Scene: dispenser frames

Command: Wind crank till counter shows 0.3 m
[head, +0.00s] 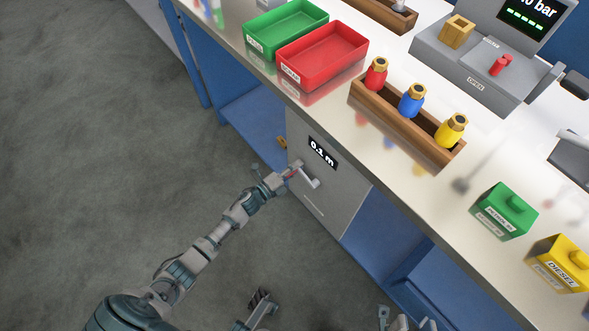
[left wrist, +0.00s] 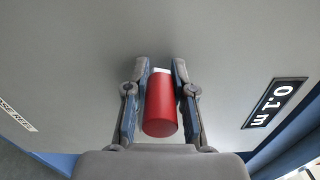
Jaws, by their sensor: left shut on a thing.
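The grey cabinet panel (head: 335,200) under the bench carries a black counter (head: 322,152) that reads 0.1 m. The counter also shows in the left wrist view (left wrist: 274,103). Below it is the crank, with a light grey arm (head: 312,183) and a red handle. In the left wrist view the red handle (left wrist: 160,106) lies between both fingers of my left gripper (left wrist: 160,85). In the head view my left gripper (head: 287,176) is at the crank, shut on the handle and mostly hiding it. My right gripper (head: 402,321) is at the bottom edge, partly cut off and away from the crank.
On the bench stand a green tray (head: 286,28), a red tray (head: 322,55), a wooden rack (head: 405,130) with red, blue and yellow bottles, a grey machine (head: 480,65), and green (head: 503,212) and yellow (head: 560,262) blocks. The floor (head: 110,170) at left is clear.

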